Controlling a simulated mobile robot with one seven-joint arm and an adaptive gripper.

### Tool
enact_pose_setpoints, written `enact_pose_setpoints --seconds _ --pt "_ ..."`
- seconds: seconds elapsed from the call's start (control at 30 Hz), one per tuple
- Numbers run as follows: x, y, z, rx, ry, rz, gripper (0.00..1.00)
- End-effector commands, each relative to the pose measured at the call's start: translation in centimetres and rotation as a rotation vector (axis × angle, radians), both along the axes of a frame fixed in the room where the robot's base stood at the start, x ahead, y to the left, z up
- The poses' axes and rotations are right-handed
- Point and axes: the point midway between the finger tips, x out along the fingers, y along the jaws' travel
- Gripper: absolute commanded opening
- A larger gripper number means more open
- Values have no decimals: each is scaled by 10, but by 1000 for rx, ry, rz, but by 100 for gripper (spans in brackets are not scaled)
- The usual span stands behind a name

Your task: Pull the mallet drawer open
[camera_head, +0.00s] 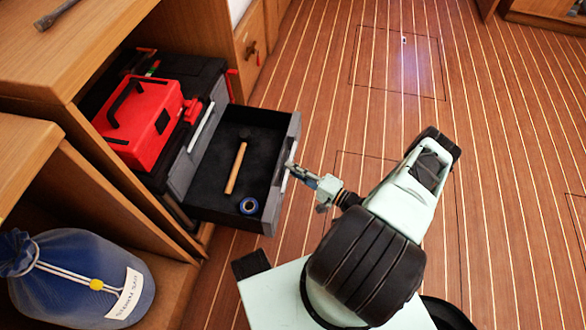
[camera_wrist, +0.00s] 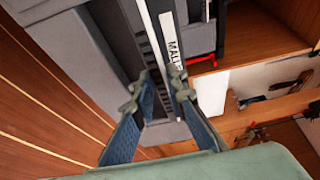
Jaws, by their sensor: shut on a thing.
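The mallet drawer (camera_head: 234,195) is pulled out of a grey and black tool chest (camera_head: 213,75) and stands open. My gripper (camera_head: 292,170) is at the drawer's front face, shut on the handle bar. In the wrist view, my gripper (camera_wrist: 160,90) has its two fingers on either side of the pale handle bar (camera_wrist: 152,40). A white label (camera_wrist: 172,38) beginning "MAL" shows on the drawer front.
A red toolbox (camera_head: 140,122) sits on top of the chest, inside a wooden cabinet. A blue sack (camera_head: 75,275) with a white tag stands at lower left. A wooden counter (camera_head: 90,40) overhangs at upper left. The striped wooden floor (camera_head: 400,120) to the right is clear.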

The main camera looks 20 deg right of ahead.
Motion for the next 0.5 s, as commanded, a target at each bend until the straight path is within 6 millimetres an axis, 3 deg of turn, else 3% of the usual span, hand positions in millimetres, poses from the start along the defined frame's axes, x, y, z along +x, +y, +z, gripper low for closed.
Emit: enact_pose_setpoints --seconds 0.3,0.33,0.5 --pt "2 -3 1 -2 -2 -8 0" --pt "2 -3 1 -2 -2 -8 16" --pt "2 -2 0 -2 -1 -5 30"
